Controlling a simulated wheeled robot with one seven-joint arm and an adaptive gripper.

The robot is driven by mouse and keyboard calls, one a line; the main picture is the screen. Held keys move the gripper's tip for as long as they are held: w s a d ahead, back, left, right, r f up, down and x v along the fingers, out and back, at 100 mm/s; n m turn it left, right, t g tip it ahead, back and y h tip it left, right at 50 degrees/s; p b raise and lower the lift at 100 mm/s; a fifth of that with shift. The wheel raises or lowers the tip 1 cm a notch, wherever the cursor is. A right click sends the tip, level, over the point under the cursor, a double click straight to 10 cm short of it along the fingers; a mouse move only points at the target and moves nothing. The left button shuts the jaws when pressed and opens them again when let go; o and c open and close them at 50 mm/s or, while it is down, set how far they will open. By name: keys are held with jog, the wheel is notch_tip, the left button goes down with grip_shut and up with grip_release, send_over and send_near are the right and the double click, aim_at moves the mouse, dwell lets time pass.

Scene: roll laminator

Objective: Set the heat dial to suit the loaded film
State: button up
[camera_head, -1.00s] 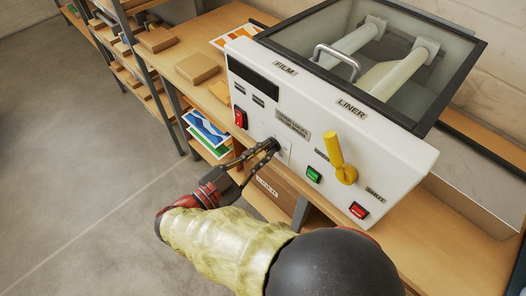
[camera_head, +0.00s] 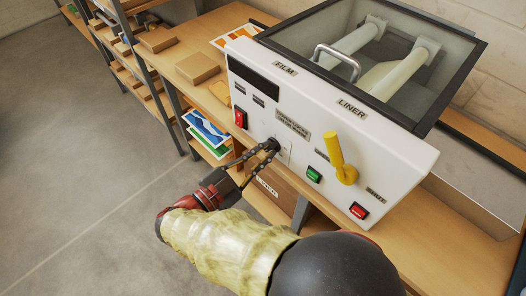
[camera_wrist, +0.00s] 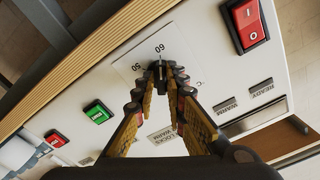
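The heat dial is a small dark knob (camera_head: 273,144) on the sloping white front of the laminator (camera_head: 390,150). Part of the scale is hidden behind the fingers. My gripper (camera_head: 270,149) reaches the dial from the lower left, its fingertips closed in on both sides of the knob. The dial's pointer is not clear. The dark display (camera_head: 254,80) under the "FILM" label shows no readable text.
A red rocker switch (camera_head: 240,117), a green button (camera_head: 314,174), a red button (camera_head: 359,210) and a yellow lever (camera_head: 339,158) surround the dial. A cardboard box (camera_head: 280,187) sits on the shelf below. Open floor lies to the left.

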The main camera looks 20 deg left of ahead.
jog(key=o, duration=0.4)
jog(key=shift+r, duration=0.1)
notch_tip(320, 180, up, 10)
dwell(0.6)
